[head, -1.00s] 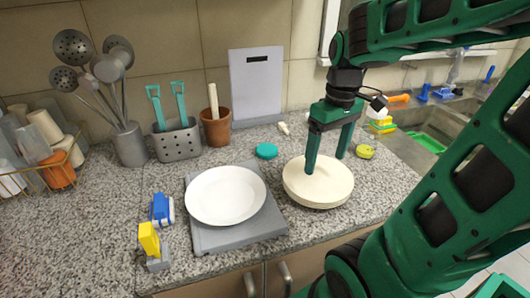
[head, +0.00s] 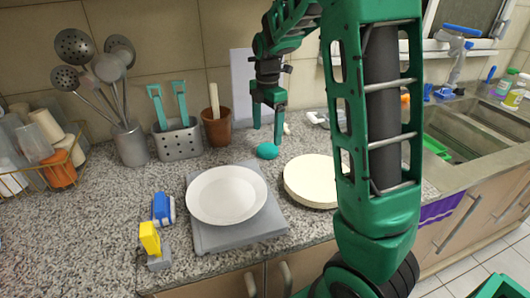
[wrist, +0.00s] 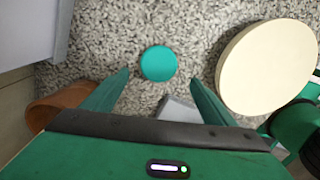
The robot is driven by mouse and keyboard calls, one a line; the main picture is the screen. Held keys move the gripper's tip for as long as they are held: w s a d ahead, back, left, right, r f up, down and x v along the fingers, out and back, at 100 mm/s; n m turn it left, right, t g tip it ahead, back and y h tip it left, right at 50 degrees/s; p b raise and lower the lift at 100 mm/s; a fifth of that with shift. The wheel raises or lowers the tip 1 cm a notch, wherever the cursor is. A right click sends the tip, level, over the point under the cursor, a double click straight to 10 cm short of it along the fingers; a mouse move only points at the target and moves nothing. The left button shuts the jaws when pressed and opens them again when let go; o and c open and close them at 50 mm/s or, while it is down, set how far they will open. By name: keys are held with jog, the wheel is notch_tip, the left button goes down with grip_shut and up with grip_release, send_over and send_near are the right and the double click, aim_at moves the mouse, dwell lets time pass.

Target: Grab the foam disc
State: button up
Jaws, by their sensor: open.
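The foam disc appears to be the small teal round piece (head: 267,151) lying flat on the granite counter, between the white plate and the round cream board. In the wrist view the teal disc (wrist: 158,63) lies beyond my fingertips, roughly centred between them. My gripper (head: 267,135) is open and empty, pointing down above the teal disc. In the wrist view my gripper's two green fingers (wrist: 158,82) are spread wide, with the disc not touched by either. The disc is fully visible in the wrist view.
The cream board (head: 310,180) lies right of the disc, partly behind my arm. A white plate (head: 227,195) sits on a grey scale-like slab at left. A terracotta pot (head: 217,130), utensil holder (head: 178,139) and upright white board (head: 242,90) stand behind. The sink is at right.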

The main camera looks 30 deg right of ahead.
aim_at(266, 148)
jog(key=shift+w+f, duration=0.2)
jog(key=shift+f, duration=3.3)
jog(key=c, duration=1.1)
